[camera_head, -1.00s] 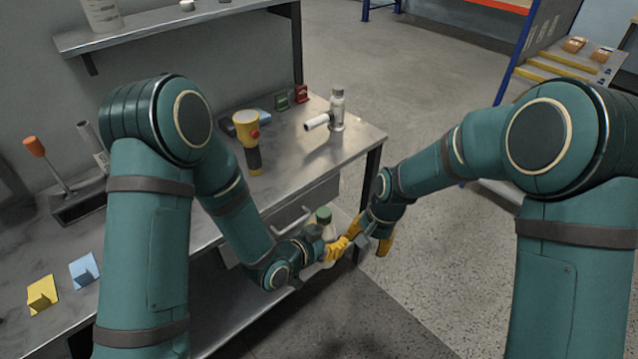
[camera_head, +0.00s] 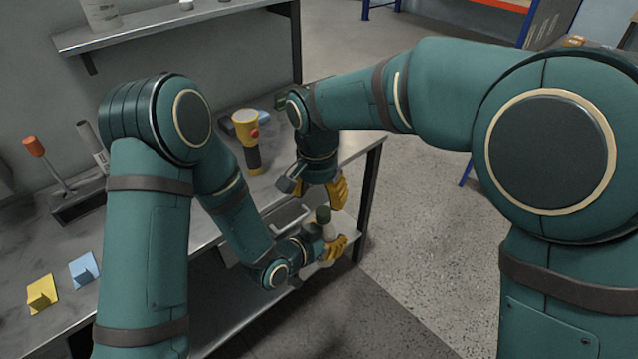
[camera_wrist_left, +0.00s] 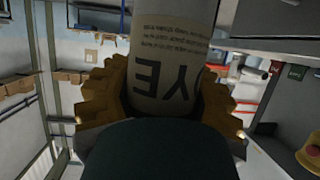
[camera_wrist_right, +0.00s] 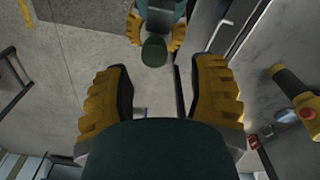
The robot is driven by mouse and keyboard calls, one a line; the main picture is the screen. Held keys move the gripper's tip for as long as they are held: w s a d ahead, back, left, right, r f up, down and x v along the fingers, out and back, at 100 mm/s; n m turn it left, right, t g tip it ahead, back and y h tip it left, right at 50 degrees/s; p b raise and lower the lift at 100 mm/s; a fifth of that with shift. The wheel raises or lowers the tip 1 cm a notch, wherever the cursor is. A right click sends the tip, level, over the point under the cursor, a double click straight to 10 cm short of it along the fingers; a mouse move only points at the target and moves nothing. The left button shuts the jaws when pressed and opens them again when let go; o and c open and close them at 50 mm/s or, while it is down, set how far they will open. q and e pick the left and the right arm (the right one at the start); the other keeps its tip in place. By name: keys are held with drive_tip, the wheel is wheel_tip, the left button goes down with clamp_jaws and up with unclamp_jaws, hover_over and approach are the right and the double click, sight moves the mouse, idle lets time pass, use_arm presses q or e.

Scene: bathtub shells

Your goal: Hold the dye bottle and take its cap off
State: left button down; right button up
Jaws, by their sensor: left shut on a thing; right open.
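The dye bottle is a pale bottle (camera_head: 329,232) with a dark green cap (camera_head: 323,214) on top, upright in front of the bench. My left gripper (camera_head: 332,247) is shut around its body. The left wrist view shows the bottle's printed label (camera_wrist_left: 165,70) with large upside-down letters between the yellow fingers (camera_wrist_left: 165,108). My right gripper (camera_head: 322,190) is open and empty, above the cap and apart from it. In the right wrist view the cap (camera_wrist_right: 154,51) lies beyond and between my open fingers (camera_wrist_right: 163,88). The bottle's lower part is partly hidden by the left fingers.
The metal bench (camera_head: 190,226) is close behind both grippers. A yellow device with a red button (camera_head: 247,130) stands on it. A yellow piece (camera_head: 41,294) and a blue piece (camera_head: 84,270) lie at the left. Open floor (camera_head: 440,235) is at the right.

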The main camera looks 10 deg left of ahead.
sight(319, 211)
drive_tip(key=shift+w+f, duration=0.1)
drive_tip(key=shift+f, duration=2.45)
drive_tip(key=shift+c, duration=0.5)
clamp_jaws()
drive_tip(key=n, duration=0.3)
drive_tip(key=shift+r, duration=0.1)
drive_tip(key=n, duration=1.2)
drive_tip(key=shift+n, duration=0.3)
